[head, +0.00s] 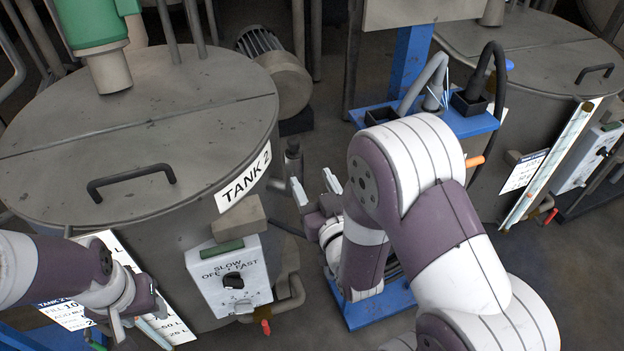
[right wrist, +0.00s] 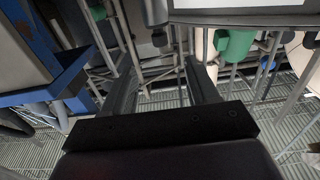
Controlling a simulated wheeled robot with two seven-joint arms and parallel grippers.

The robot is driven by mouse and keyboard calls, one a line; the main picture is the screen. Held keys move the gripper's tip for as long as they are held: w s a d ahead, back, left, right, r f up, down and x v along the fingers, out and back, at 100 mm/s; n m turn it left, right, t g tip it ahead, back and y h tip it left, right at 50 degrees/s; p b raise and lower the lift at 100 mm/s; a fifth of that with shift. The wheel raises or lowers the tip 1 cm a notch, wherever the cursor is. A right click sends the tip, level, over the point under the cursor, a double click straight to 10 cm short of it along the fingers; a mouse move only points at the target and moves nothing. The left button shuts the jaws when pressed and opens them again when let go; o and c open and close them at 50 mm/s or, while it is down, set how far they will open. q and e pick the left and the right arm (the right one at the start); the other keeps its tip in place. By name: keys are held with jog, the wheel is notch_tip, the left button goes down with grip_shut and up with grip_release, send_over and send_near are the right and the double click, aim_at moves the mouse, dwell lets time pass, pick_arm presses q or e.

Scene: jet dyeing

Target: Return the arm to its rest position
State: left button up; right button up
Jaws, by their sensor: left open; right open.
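My right arm reaches up the right half of the head view. Its gripper (head: 315,190) is open and empty, between Tank 2 and the blue stand. In the right wrist view its two fingers (right wrist: 163,92) are apart with nothing between them. My left gripper (head: 133,325) is at the lower left of the head view, low in front of Tank 2 and close to its printed cards. It is open, and I see nothing held in it.
Tank 2 (head: 90,115), with a lid handle, fills the left. Its speed control box (head: 230,278) and red-handled valve (head: 265,327) stick out in front. A blue stand (head: 470,122) with hoses stands behind my right arm. Another tank (head: 540,50) is at right. Some grey floor shows between the tanks.

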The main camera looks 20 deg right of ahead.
jog(key=s+f+g+p, duration=0.1)
jog(key=s+f+g, duration=0.4)
jog(key=f+g, duration=0.45)
jog(key=s+d+r+g+p, duration=0.1)
jog(key=s+r+g+p, duration=0.4)
jog(key=s+r+g, duration=0.4)
jog(key=r, duration=0.1)
jog(key=r+t+p, duration=0.2)
jog(key=shift+w+d+r+h, duration=0.1)
jog(key=shift+w+d+h, duration=0.2)
jog(key=shift+d, duration=0.1)
dwell(0.5)
